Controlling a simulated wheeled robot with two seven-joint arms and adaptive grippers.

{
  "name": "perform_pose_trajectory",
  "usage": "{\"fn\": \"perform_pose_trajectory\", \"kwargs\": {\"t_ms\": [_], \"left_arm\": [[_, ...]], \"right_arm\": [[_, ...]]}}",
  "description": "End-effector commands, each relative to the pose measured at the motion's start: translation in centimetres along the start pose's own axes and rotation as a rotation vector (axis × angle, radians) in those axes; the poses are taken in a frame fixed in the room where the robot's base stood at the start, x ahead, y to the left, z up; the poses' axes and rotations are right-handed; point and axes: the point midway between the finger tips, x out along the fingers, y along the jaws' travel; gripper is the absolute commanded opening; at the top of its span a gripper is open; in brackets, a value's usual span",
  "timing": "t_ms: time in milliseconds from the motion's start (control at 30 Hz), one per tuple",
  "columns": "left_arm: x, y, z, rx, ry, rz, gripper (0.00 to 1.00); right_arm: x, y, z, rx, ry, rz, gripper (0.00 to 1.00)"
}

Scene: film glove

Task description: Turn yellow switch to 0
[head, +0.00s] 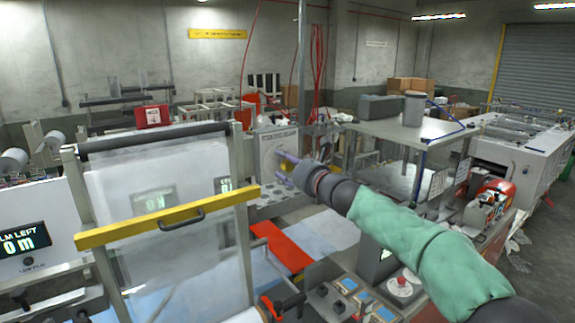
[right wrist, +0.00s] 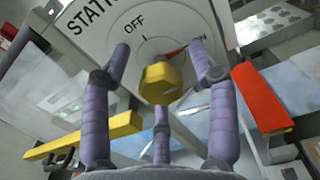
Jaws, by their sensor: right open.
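The yellow switch (right wrist: 158,84) is a faceted knob on a round white dial (right wrist: 180,22) with an OFF mark at its upper left. A red pointer by the knob points up and right, away from OFF; the mark there is partly hidden by a finger. My right gripper (right wrist: 160,72) has purple fingers, spread open around the knob; whether they touch it I cannot tell. In the head view, the right gripper (head: 286,167) is in front of the white dial panel (head: 268,144) and hides most of the knob. My left gripper is not in view.
A yellow bar (head: 165,217) with a black handle crosses the film frame left of the right gripper. A red flap (head: 280,246) lies below it. A grey table (head: 440,132) stands behind my right arm, and a control panel with buttons (head: 345,285) is in front.

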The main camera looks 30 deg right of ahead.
Motion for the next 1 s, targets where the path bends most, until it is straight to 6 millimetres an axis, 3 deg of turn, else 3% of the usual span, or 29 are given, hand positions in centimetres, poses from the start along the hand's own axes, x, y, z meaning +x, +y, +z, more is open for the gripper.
{"fn": "perform_pose_trajectory", "kwargs": {"t_ms": [133,333,667,1000], "left_arm": [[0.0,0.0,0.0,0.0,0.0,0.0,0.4],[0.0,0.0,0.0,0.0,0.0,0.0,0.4],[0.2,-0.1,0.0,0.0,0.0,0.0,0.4],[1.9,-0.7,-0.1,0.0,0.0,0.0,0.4]], "right_arm": [[0.0,0.0,0.0,0.0,0.0,0.0,0.57],[0.0,0.0,0.0,0.0,0.0,0.0,0.03],[-0.1,0.0,0.1,-0.025,-0.003,-0.001,0.03],[-0.1,0.0,0.1,-0.22,-0.007,-0.002,0.03]]}}
